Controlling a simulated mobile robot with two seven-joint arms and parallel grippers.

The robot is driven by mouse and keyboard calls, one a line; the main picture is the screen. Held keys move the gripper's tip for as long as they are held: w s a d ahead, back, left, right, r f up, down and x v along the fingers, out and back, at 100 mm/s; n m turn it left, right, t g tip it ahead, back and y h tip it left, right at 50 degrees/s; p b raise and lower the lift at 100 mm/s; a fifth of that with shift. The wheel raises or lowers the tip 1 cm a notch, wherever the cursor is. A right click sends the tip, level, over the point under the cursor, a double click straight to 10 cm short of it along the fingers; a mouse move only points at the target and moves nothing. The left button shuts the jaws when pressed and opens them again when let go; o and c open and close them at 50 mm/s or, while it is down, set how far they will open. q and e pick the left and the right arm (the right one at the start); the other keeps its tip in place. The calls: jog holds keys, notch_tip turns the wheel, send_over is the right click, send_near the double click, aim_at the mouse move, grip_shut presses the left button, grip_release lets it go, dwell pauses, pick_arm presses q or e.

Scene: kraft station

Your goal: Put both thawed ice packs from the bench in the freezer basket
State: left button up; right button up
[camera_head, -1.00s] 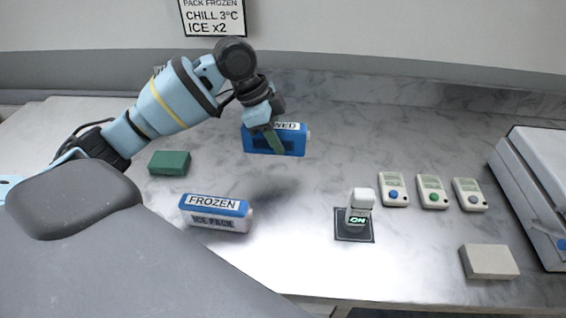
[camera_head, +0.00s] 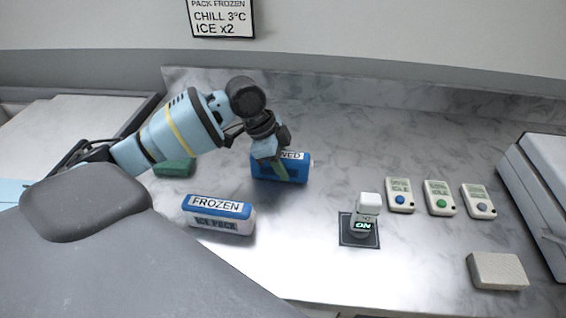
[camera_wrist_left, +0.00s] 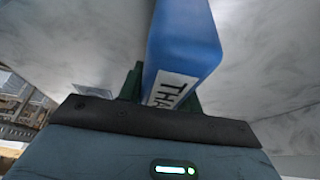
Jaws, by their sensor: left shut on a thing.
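My left gripper (camera_head: 272,172) is shut on a blue ice pack (camera_head: 294,172), with its fingers on both sides of it. The pack's white label is partly covered; the left wrist view shows "THA" on the blue pack (camera_wrist_left: 185,45). I cannot tell whether its underside touches the bench (camera_head: 300,260). A second pack (camera_head: 218,215), blue on top with a pale lower part, lies on the bench nearer to me; its label reads "FROZEN ICE PACK". No other thawed pack and no freezer basket can be made out. My right gripper is not in view.
A green block (camera_head: 174,168) lies behind my left arm. A white device reading "ON" (camera_head: 366,212) stands on a dark square. Three small meters (camera_head: 440,198), a beige block (camera_head: 497,271) and a large pale box (camera_head: 540,195) are at the right. A wall sign (camera_head: 222,18) hangs behind.

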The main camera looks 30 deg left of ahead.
pick_arm(q)
jog(key=o, duration=1.2)
jog(key=shift+f, duration=0.1)
jog(key=v, duration=1.2)
jog(key=shift+d+p, duration=0.1)
jog(key=shift+p, duration=0.3)
jog(key=shift+o, duration=0.4)
